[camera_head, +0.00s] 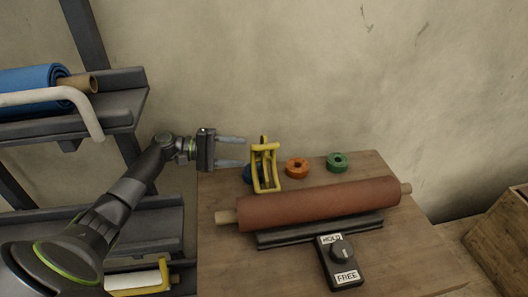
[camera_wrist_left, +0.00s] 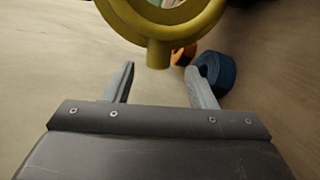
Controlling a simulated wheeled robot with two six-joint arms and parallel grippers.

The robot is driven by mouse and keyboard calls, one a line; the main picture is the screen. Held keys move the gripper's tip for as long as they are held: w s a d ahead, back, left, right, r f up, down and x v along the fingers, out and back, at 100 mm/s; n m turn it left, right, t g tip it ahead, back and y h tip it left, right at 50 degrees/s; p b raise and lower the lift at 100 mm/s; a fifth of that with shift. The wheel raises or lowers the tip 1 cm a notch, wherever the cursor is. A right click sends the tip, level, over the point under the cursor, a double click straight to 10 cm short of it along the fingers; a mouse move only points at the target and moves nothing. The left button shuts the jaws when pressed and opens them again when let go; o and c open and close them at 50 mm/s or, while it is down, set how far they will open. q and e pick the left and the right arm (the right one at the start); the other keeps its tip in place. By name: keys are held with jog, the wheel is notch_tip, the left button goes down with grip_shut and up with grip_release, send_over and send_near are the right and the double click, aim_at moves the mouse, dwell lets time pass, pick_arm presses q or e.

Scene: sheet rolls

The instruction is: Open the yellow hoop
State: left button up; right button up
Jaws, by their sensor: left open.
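The yellow hoop (camera_head: 264,167) stands upright near the left back of the wooden table, behind the left end of the brown roll. My left gripper (camera_head: 244,151) is just left of it, open, with its two fingers pointing at it. In the left wrist view the hoop (camera_wrist_left: 197,25) is a thick yellow ring with a short stub facing me. The stub lies ahead, between the lines of my open fingers (camera_wrist_left: 160,68), and nothing is held. The ring's top is cut off there. My right gripper is not in view.
The brown roll (camera_head: 320,205) lies on a dark holder, with a HOLD/FREE knob (camera_head: 342,249) in front. Orange (camera_head: 297,168), green (camera_head: 337,162) and blue (camera_head: 248,174) tape rolls sit along the back. A dark shelf (camera_head: 133,105) with a blue roll (camera_head: 30,78) stands left.

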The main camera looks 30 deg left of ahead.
aim_at(261, 154)
pick_arm(q)
jog(key=p+x, duration=0.1)
jog(key=x, duration=0.6)
jog(key=shift+d+r+p, duration=0.1)
jog(key=shift+d+p, duration=0.15)
jog(key=shift+p, duration=0.05)
grip_shut()
